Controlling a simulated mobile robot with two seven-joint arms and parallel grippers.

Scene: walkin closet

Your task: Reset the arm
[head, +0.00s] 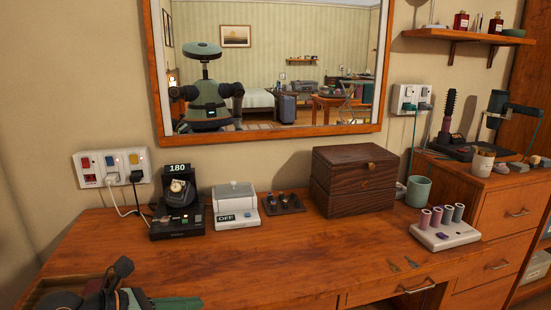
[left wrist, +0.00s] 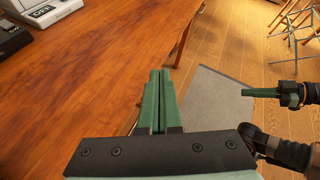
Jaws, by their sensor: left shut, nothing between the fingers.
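My left gripper (head: 165,301) shows at the bottom left of the head view, low by the front left of the wooden dresser top (head: 270,255). In the left wrist view its two green fingers (left wrist: 158,100) lie together, shut with nothing between them, near the dresser's edge. Another green-fingered gripper, my right one (left wrist: 262,93), shows at the right of the left wrist view above the floor. It is seen side-on, so its opening cannot be told. It is not in the head view.
On the dresser stand a watch stand (head: 178,205), a white device (head: 235,205), a wooden box (head: 355,180), a cup (head: 418,191) and a roller set (head: 444,235). A mirror (head: 160,80) hangs behind. The middle front of the top is mostly clear.

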